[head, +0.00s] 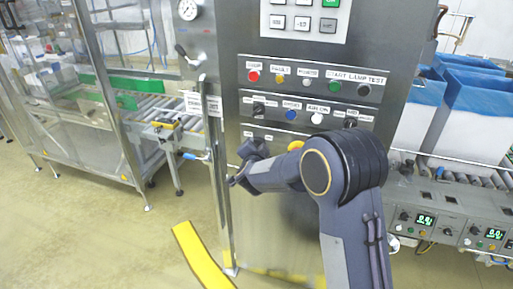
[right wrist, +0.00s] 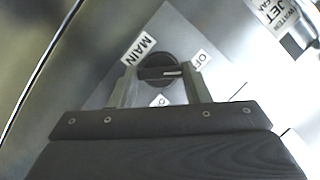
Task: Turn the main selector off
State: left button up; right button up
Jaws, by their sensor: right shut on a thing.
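The main selector (right wrist: 158,64) is a round black knob with a white pointer line, on a grey metal plate. In the right wrist view, its line points to the right of the picture, between an upper-right label reading "OF" (right wrist: 201,59) and a partly hidden lower label (right wrist: 158,100). A "MAIN" label (right wrist: 138,47) sits at its upper left. My right gripper (right wrist: 160,76) is shut on the knob, one finger on each side. My left gripper is not in view.
The steel cabinet (head: 285,235) carries a row of buttons, including a red one (head: 253,77), and further black selectors (head: 258,110) above my arm. A yellow part (head: 295,145) shows behind my arm. A lever (head: 188,57) stands left; blue-lined boxes (head: 480,92) stand right.

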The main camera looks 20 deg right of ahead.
jog(key=shift+f, duration=0.1)
jog(key=o, duration=1)
jog(key=b+v, duration=0.1)
jog(key=v, duration=0.7)
jog(key=shift+b, duration=0.3)
